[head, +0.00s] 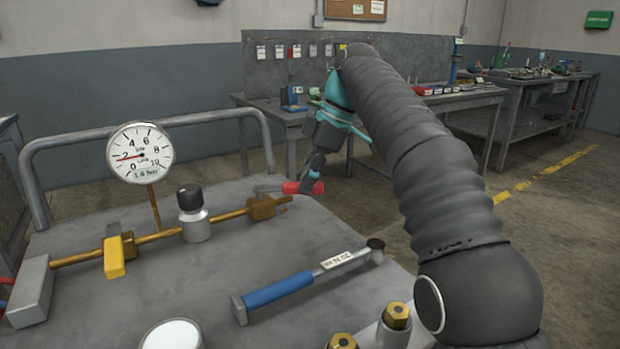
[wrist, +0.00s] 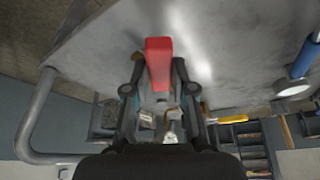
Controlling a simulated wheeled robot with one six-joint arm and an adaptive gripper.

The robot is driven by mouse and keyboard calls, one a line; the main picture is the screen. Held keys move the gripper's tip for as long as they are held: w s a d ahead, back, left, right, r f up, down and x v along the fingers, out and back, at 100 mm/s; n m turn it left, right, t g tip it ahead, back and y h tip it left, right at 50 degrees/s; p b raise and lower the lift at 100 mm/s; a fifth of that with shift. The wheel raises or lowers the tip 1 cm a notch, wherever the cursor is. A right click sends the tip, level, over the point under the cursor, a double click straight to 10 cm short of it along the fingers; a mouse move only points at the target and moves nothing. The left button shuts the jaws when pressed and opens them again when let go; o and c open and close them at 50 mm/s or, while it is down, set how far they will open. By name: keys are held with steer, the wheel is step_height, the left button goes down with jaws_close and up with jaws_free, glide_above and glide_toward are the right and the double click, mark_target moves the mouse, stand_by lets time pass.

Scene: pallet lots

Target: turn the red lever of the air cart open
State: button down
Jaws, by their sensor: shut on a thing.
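The air cart's grey top (head: 200,285) carries a brass pipe with a brass valve body (head: 262,208) at its right end. The red lever (head: 294,188) sits above this valve on a grey shank and points right in the head view. My gripper (head: 311,182) reaches down at the lever's outer end and is shut on it. In the wrist view the red lever (wrist: 159,62) lies between the two dark fingers of my gripper (wrist: 158,72). The exact contact is partly hidden by the fingers.
A gauge (head: 140,153) on the pipe reads about 2. A yellow handle (head: 114,258) and a grey-black regulator (head: 194,212) stand along the pipe. A tube rail (head: 150,122) bounds the cart's far side.

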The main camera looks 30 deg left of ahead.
steer(key=c, duration=1)
jaws_free()
steer(key=shift+o, duration=0.2)
steer(key=shift+r, duration=0.1)
